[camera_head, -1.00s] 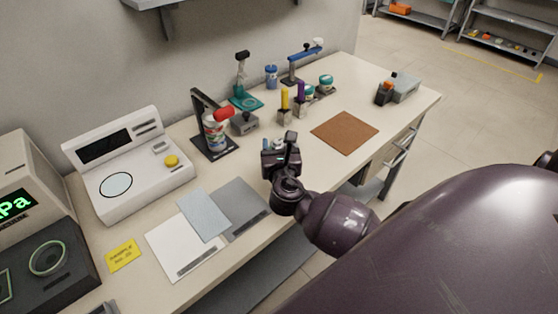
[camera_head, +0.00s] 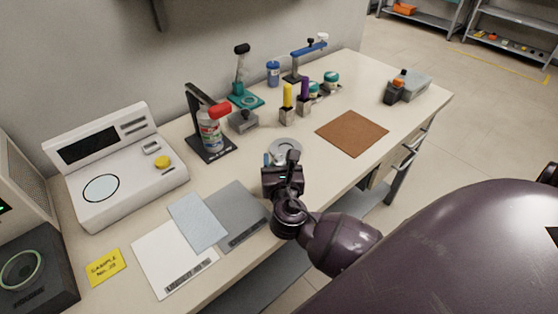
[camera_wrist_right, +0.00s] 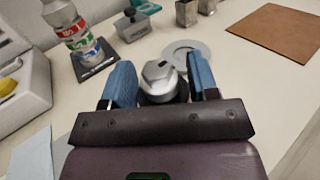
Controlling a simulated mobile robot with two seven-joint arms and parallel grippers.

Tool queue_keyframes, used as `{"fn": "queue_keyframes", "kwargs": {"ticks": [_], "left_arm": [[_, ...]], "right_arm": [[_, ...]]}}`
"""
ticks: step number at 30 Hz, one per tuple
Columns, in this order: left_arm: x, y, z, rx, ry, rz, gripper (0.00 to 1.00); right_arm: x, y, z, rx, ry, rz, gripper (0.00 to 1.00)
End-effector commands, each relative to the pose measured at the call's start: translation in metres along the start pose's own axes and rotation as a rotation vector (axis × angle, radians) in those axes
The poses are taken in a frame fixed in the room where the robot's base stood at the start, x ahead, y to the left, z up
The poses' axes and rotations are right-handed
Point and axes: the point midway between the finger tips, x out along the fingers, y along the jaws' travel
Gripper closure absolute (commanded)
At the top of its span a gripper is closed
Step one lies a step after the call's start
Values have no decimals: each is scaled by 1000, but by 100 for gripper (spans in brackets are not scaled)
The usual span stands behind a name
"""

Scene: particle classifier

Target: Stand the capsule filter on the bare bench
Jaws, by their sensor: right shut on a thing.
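The capsule filter (camera_wrist_right: 160,82) appears to be the silver-grey piece with a faceted top between my right gripper's blue fingers in the right wrist view. My right gripper (camera_wrist_right: 163,86) is shut on it. Its lower part is hidden by the gripper body, so I cannot tell whether it touches the bench. In the head view my right gripper (camera_head: 281,172) is over the bench (camera_head: 330,172), just right of the grey mat, and hides most of the piece. A flat grey ring (camera_head: 285,149) lies on the bench just beyond it. My left gripper is out of view.
A brown mat (camera_head: 352,133) lies to the right, with bare bench between. Left are a grey mat (camera_head: 238,213), white sheet (camera_head: 165,262) and white instrument (camera_head: 118,168). Behind stand a red-topped bottle (camera_head: 210,130) on a black stand, a grey block (camera_head: 242,121) and several small items.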

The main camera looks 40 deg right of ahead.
Motion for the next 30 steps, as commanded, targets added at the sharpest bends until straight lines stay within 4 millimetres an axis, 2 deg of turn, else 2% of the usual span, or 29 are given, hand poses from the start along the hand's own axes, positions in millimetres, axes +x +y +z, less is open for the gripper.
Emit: {"fn": "queue_keyframes", "kwargs": {"ticks": [6, 7, 11, 12, 22, 26, 30], "left_arm": [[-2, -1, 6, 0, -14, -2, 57], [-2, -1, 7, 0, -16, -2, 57], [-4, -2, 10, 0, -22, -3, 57], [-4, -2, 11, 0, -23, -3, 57], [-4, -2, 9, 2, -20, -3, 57], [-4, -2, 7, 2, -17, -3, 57], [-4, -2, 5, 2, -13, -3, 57]], "right_arm": [[0, 0, -2, 0, -2, 0, 100], [0, 0, -2, 0, -1, 0, 43], [0, 0, -2, 0, -1, 0, 23], [0, 0, -2, 0, 0, 0, 20], [0, 0, 2, 1, -1, 0, 20], [-15, 0, 0, 0, 1, 1, 20], [-41, 0, 0, 2, 3, 1, 20]]}}
